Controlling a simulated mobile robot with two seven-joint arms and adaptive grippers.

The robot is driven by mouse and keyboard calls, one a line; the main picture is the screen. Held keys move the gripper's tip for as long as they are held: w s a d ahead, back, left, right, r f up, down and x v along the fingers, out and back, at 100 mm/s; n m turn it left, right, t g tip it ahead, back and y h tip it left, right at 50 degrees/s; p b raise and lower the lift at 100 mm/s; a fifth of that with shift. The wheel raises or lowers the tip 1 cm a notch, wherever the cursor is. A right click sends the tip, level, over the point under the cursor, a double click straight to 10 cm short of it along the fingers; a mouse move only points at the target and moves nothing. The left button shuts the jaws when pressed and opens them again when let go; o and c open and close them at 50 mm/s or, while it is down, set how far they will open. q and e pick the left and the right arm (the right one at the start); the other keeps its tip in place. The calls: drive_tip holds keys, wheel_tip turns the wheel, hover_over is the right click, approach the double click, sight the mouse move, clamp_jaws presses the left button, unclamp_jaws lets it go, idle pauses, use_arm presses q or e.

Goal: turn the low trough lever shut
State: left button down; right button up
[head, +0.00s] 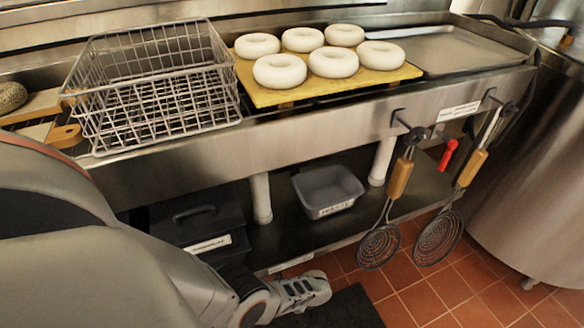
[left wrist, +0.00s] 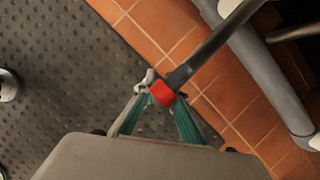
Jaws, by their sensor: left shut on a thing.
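My left gripper (head: 308,290) is low in front of the trough's bottom shelf in the head view. In the left wrist view my left gripper (left wrist: 163,88) is shut around the red end (left wrist: 162,94) of a dark bar-shaped lever (left wrist: 212,44). The lever runs from the fingers up to the right. In the head view I cannot make out this lever at the gripper. A separate red handle (head: 447,154) hangs higher, under the trough's front right. My right gripper is in neither view.
A wire basket (head: 150,90) and a yellow board (head: 262,94) with several bagels rest on top. Two skimmers (head: 380,245) hang from front hooks. A grey bin (head: 328,188) and a dark box (head: 197,215) sit below. A dark mat (left wrist: 60,70) and tiled floor lie beneath.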

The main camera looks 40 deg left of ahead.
use_arm(q)
drive_tip(key=shift+s+a+f+g, duration=0.15)
drive_tip(key=shift+s+g, duration=0.15)
drive_tip(key=shift+s, duration=0.05)
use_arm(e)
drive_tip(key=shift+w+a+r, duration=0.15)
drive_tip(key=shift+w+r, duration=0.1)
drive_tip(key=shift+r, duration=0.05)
use_arm(q)
drive_tip(key=c, duration=2.1)
unclamp_jaws()
drive_tip(key=shift+w, duration=0.1)
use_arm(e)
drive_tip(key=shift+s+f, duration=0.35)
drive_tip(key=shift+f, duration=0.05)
use_arm(q)
drive_tip(key=shift+w+d+r, duration=0.1)
drive_tip(key=shift+d+r, duration=0.1)
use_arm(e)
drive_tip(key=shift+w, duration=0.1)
